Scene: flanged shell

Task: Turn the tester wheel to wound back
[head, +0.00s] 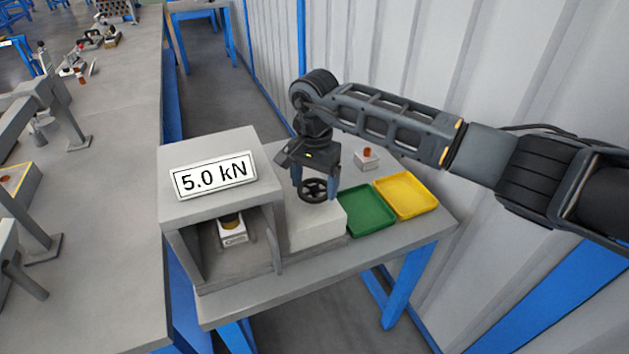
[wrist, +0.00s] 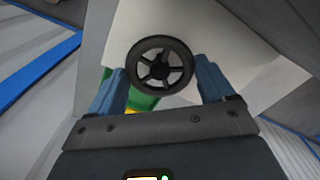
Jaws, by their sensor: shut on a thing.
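The tester (head: 220,205) is a grey box with an open front and a sign reading 5.0 kN. Inside its opening sits a small white block with a dark and yellow part (head: 231,228). The black spoked tester wheel (head: 314,190) is on top of the pale block beside the box. My gripper (head: 315,186) points down over the wheel, with its blue fingers on either side of the rim. In the wrist view the wheel (wrist: 160,65) lies between the two fingers (wrist: 162,85). The gripper is shut on the wheel.
A green tray (head: 367,210) and a yellow tray (head: 406,195) lie right of the pale block. A small white block with a red-brown top (head: 367,157) stands behind them. A long grey bench (head: 110,200) runs along the left, and a corrugated wall (head: 400,60) stands close behind the table.

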